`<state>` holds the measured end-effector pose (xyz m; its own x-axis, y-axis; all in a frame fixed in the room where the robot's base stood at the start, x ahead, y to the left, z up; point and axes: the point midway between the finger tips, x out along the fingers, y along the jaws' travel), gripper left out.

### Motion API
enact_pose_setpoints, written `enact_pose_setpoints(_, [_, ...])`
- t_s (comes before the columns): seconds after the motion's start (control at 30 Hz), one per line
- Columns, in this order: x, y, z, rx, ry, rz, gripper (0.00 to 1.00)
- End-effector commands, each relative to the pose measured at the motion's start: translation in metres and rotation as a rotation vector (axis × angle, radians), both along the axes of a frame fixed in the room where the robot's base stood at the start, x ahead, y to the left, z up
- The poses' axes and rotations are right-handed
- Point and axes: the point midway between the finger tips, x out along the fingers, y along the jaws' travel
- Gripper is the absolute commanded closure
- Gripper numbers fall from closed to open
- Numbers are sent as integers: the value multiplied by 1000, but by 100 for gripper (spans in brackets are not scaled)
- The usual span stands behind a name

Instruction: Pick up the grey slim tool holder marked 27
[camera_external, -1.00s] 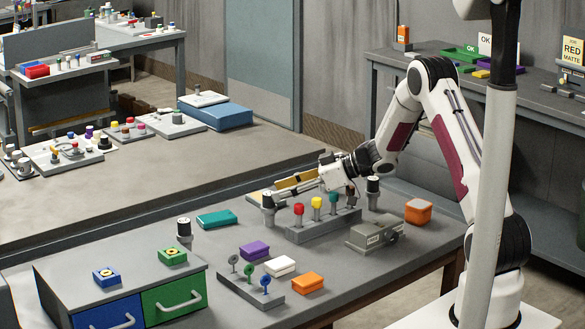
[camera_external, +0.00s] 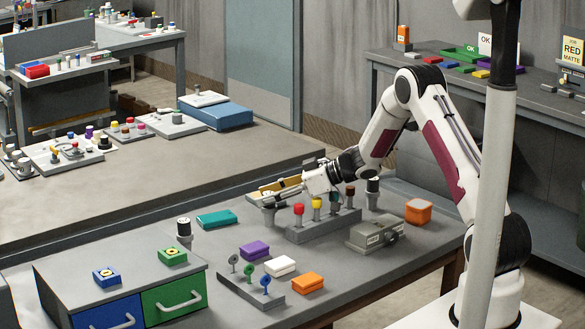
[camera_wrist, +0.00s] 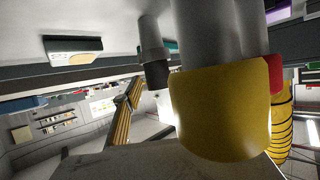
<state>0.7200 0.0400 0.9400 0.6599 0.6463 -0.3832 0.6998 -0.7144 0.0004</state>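Several grey tool holders with dark tops stand on the grey bench: one at the left (camera_external: 184,235), one in the middle (camera_external: 268,216) and one at the back right (camera_external: 373,187). The number 27 is not readable on any of them. My gripper (camera_external: 268,191) is level, with its fingers apart, at the top of the middle holder. I cannot tell whether that holder is between the fingers. In the wrist view, which looks upside down, a grey holder with a dark end (camera_wrist: 153,68) shows beside a yellow-striped finger.
A grey block (camera_external: 376,233), an orange box (camera_external: 418,211) and a teal box (camera_external: 217,217) are nearby.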

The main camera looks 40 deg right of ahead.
Motion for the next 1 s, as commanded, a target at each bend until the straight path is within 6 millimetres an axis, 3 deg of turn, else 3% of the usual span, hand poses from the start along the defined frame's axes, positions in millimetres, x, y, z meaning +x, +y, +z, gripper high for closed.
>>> enact_pose_setpoints(0.03, [0, 0, 0, 0, 0, 0, 68])
enact_pose_setpoints(0.17, [0, 0, 0, 0, 0, 0, 100])
enact_pose_setpoints(0.67, [1, 0, 7, 1, -3, -1, 100])
enact_pose_setpoints(1.0, [1, 0, 43, 0, -6, 1, 100])
